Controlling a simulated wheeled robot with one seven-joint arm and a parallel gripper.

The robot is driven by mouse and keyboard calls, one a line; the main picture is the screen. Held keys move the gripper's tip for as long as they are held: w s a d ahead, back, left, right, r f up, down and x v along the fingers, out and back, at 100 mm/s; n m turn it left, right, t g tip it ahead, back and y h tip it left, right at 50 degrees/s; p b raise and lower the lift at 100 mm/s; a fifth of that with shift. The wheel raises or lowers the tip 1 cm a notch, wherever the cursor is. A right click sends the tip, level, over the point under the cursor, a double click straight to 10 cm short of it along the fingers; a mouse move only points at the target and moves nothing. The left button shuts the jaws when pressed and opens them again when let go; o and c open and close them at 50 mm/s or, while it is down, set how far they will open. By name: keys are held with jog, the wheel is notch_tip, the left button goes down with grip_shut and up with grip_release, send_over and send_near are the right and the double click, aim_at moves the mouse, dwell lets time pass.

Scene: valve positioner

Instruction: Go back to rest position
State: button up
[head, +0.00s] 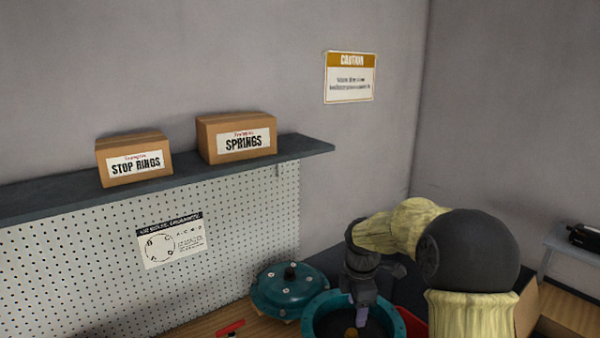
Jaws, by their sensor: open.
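My gripper (360,307) points down over the open teal round housing (312,318) at the bottom of the head view. My arm comes in from the right and hides part of the housing's right side. The gripper's jaws are apart, with the fingertips at or just above the dark inside of the housing; I cannot tell how deep they are. A small orange-brown part (351,332) shows inside, below the fingertips. The domed teal cover (290,288) with a dark centre knob and bolts sits on the wooden bench to the left of the housing.
A red-handled tool (230,328) lies on the bench (195,330). A shelf (50,197) above holds the stop rings box (134,158) and the springs box (236,137). A pegboard (80,270) backs the bench. A cardboard box (527,310) stands right of my arm.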

jog(key=s+d+f+m+t, duration=0.1)
jog(key=s+f+m, duration=0.1)
jog(key=s+m, duration=1.7)
jog(key=shift+s+d+t, duration=0.3)
jog(key=shift+s+t, duration=0.1)
jog(key=shift+s, duration=0.8)
jog(key=shift+f, duration=0.1)
jog(key=c, duration=0.4)
jog(key=shift+a, duration=0.2)
jog(key=shift+f, duration=0.1)
